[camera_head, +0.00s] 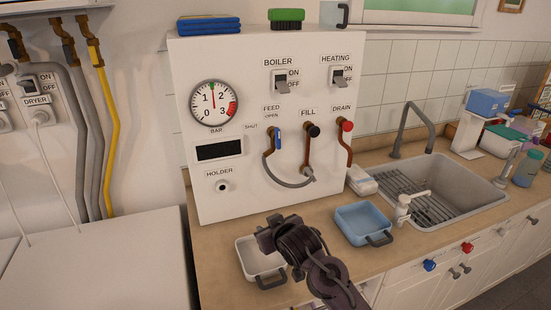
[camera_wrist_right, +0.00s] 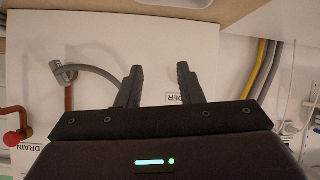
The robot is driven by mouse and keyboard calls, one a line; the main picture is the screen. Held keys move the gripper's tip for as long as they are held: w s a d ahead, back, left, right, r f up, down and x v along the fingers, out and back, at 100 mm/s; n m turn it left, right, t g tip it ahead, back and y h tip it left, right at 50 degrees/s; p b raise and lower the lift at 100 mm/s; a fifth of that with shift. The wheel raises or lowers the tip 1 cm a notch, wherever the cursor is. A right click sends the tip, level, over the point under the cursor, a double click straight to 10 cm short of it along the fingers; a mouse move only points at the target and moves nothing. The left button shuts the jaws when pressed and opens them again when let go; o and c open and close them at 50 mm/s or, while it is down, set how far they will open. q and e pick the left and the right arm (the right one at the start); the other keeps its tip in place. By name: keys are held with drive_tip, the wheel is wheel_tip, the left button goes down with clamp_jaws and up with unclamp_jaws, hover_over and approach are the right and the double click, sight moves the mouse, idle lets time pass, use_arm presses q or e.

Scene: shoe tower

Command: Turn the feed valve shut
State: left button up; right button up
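The feed valve (camera_head: 277,138) is on the front of the white boiler panel (camera_head: 230,185), with a blue lever and a copper pipe. Its lever stands roughly upright, near the OPEN label (camera_head: 271,116); the SHUT label (camera_head: 250,127) is to its left. My right gripper (camera_head: 272,234) is below and in front of the panel, above the counter and apart from the valve. In the right wrist view its two fingers (camera_wrist_right: 160,87) are spread with nothing between them. The feed valve is not visible in that view. My left gripper is not in view.
The fill valve (camera_head: 314,132) with a black knob and the drain valve (camera_head: 347,127) with a red knob are right of the feed valve. A grey hose (camera_head: 283,182) loops below. A white tray (camera_head: 249,262) and blue tray (camera_head: 361,222) stand on the counter.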

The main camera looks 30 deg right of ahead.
drive_tip(key=w+d+r+m+t+h, duration=0.1)
drive_tip(key=w+d+r+t, duration=0.15)
drive_tip(key=r, duration=0.25)
drive_tip(key=w+d+r+t, duration=0.1)
drive_tip(key=w+d+r, duration=0.2)
drive_tip(key=w+r, duration=0.15)
drive_tip(key=m+t+h, duration=0.1)
drive_tip(key=t, duration=0.1)
approach(279, 132)
drive_tip(key=x, duration=0.5)
drive_tip(key=shift+w+f, duration=0.15)
drive_tip(key=shift+f, duration=0.1)
drive_tip(key=shift+t, duration=0.25)
drive_tip(key=p+x, duration=0.1)
drive_tip(key=x, duration=0.1)
drive_tip(key=p+x, duration=0.1)
drive_tip(key=x, duration=0.1)
drive_tip(key=p+x, duration=0.1)
drive_tip(key=x, duration=0.1)
drive_tip(key=shift+w+d+r, duration=0.1)
drive_tip(key=shift+r, duration=0.25)
drive_tip(key=shift+w+d+f+p, duration=0.15)
drive_tip(key=shift+w+p, duration=0.15)
drive_tip(key=shift+w, duration=0.35)
clamp_jaws()
